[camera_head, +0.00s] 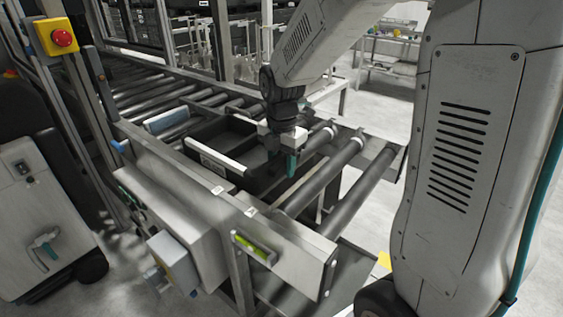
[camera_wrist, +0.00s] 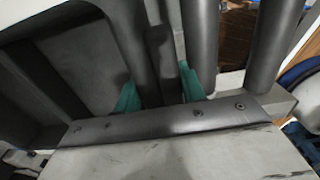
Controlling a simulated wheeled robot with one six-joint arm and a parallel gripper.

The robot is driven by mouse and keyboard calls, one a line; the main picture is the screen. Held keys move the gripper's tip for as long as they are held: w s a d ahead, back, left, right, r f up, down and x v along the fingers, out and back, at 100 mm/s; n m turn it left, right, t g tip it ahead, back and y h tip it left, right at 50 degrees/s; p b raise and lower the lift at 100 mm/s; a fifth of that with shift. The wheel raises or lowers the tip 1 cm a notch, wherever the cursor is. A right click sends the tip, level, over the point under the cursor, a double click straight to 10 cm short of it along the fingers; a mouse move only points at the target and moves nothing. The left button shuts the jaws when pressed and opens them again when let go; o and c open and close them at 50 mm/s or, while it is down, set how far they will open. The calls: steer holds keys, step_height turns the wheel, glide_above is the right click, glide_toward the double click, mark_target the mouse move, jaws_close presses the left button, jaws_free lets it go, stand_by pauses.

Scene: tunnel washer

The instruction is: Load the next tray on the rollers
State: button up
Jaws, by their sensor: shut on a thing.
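A dark tray (camera_head: 222,140) with a pale front edge lies on the roller conveyor (camera_head: 323,187), among the rollers. My gripper (camera_head: 291,160), with teal fingers, is at the tray's right end, low over the rollers. In the wrist view the two teal fingertips (camera_wrist: 158,92) stand on either side of a dark upright wall, which is the tray's rim (camera_wrist: 160,60). The gripper is shut on this rim. The tray's inside (camera_wrist: 75,55) shows on the left of the wrist view and looks empty.
Bare rollers (camera_head: 345,190) lie right of the tray, and more rollers (camera_head: 150,95) run to the back left. A red stop button (camera_head: 63,38) is on the frame at upper left. A green level (camera_head: 254,248) sits on the front rail. A table (camera_head: 392,40) stands behind.

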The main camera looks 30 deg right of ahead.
steer(key=o, duration=1.3)
steer(key=shift+c, duration=0.2)
steer(key=shift+r, duration=0.1)
step_height(320, 180, up, 8)
steer(key=shift+f, duration=0.2)
steer(key=shift+s+m, duration=0.15)
steer(key=shift+m, duration=0.85)
steer(key=s+a+r+m, duration=0.1)
steer(key=s+m, duration=0.9)
steer(key=s, duration=0.1)
steer(key=s+a+r+m+t, duration=0.1)
steer(key=s+a+r+m, duration=0.1)
steer(key=s+m, duration=0.8)
steer(key=shift+s+a+r+m, duration=0.15)
steer(key=shift+s+r+m, duration=0.15)
steer(key=shift+s, duration=0.95)
